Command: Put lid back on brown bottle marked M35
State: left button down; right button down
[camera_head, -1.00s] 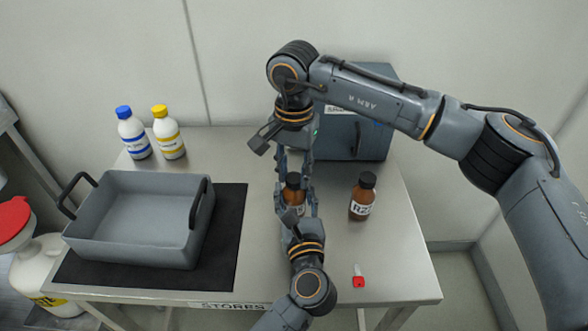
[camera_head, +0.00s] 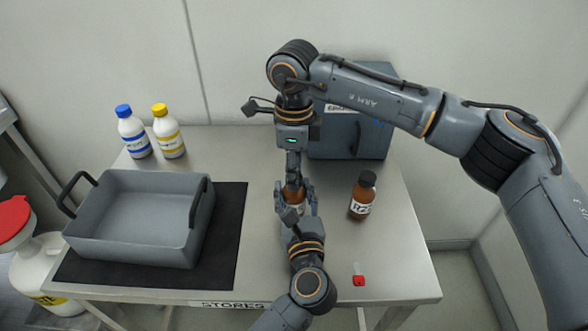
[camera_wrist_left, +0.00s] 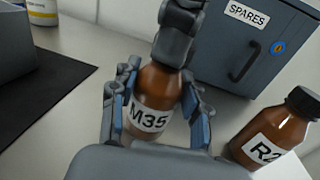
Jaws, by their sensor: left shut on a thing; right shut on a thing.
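The brown bottle marked M35 (camera_wrist_left: 154,104) stands upright on the table, with its label showing in the left wrist view. It also shows in part in the head view (camera_head: 296,197). My left gripper (camera_head: 296,203) is shut around its body, one finger on each side. My right gripper (camera_head: 293,180) comes from above and is shut at the top of the bottle; it also shows in the left wrist view (camera_wrist_left: 177,45). The right fingers cover the dark lid at the neck, so how it sits there is hidden.
A second brown bottle (camera_head: 362,196) with a black lid stands close on the right. A small red-capped item (camera_head: 358,280) lies near the front edge. A grey tray (camera_head: 95,240) sits on a black mat (camera_head: 228,235) at left. The SPARES cabinet (camera_head: 340,140) stands behind.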

jog(key=m, duration=0.9)
jog(key=shift+m, duration=0.4)
jog(key=c, duration=1)
grip_release()
jog(key=shift+r, duration=2.25)
jog(key=shift+c, duration=0.2)
